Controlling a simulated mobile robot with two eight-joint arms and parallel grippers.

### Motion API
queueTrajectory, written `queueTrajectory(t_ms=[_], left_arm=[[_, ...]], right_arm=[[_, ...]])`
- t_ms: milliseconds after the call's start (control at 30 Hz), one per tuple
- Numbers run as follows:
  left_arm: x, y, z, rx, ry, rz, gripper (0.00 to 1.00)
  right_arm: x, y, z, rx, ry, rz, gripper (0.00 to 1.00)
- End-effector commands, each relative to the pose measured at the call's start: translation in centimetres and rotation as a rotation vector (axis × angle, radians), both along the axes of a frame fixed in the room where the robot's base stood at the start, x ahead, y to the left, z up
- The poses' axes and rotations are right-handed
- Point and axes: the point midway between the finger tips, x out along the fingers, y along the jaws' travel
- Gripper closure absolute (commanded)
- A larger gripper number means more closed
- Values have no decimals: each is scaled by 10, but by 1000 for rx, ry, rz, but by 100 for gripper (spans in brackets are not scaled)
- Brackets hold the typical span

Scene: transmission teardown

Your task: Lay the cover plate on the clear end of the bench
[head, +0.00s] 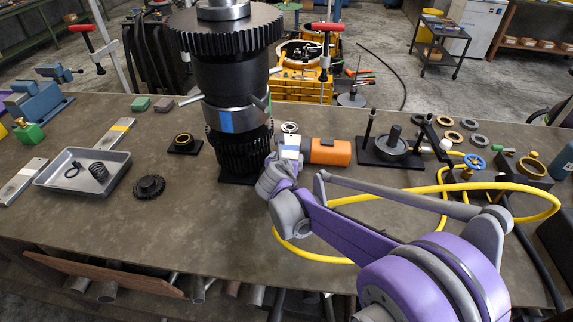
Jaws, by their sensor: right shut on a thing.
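I cannot pick out the cover plate for certain. Two flat silver bars with yellow marks lie on the bench, one at the left (20,181) and one behind the tray (113,134). My right gripper (273,165) is low over the middle of the bench (190,245), beside the foot of the tall gear stack (223,72). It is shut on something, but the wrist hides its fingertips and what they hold. The orange and dark tool (327,151) lies just behind it; I cannot tell whether they touch. My left gripper is not in view.
A metal tray (60,184) with a spring and ring, and a dark gear (149,187), lie left of the stack. A yellow hose (400,194) loops under my right arm. Fixtures and rings (455,136) crowd the right. The bench's front left strip is bare.

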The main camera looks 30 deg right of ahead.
Motion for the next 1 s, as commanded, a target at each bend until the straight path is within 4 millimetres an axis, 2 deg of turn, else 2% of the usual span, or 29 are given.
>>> queueTrajectory(t_ms=[67,300,733,767,833,1000], left_arm=[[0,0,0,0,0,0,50],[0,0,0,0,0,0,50],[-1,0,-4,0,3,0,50],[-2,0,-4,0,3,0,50],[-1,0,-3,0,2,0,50],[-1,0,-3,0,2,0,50]], right_arm=[[2,-1,-2,-1,-1,1,100],[2,-1,-32,-1,-1,1,100],[1,-1,-39,-1,1,2,100],[1,-1,-40,0,1,1,11],[1,-1,-39,0,0,1,0],[1,-1,-38,0,0,1,0]])
